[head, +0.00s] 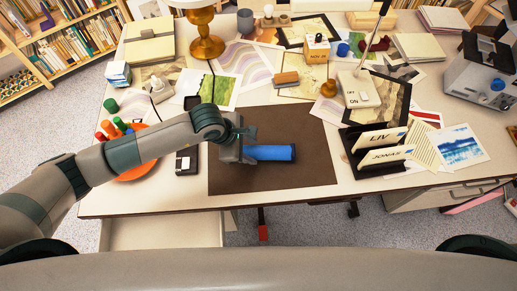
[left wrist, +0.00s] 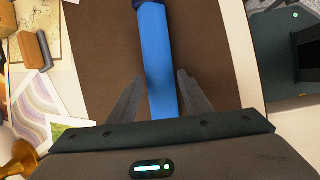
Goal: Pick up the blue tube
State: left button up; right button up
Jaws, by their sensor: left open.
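The blue tube (head: 271,153) lies on the dark brown mat (head: 300,178) on the desk, lengthwise left to right in the head view. My left gripper (head: 248,152) is at the tube's left end. In the left wrist view, the blue tube (left wrist: 158,60) runs between the two fingers of my left gripper (left wrist: 155,95). The fingers are open, with a gap on each side of the tube. The tube's near end is hidden behind the gripper body. A dark cap shows at its far end. My right gripper is not in view.
Prints, a brass lamp (head: 206,45) and a stamp (head: 328,87) crowd the back. The mat's front is clear.

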pick_arm(q)
jog(key=shift+x, duration=0.8)
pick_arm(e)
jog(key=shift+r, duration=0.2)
pick_arm(q)
jog(key=c, duration=0.9)
jog(key=shift+r, duration=0.15)
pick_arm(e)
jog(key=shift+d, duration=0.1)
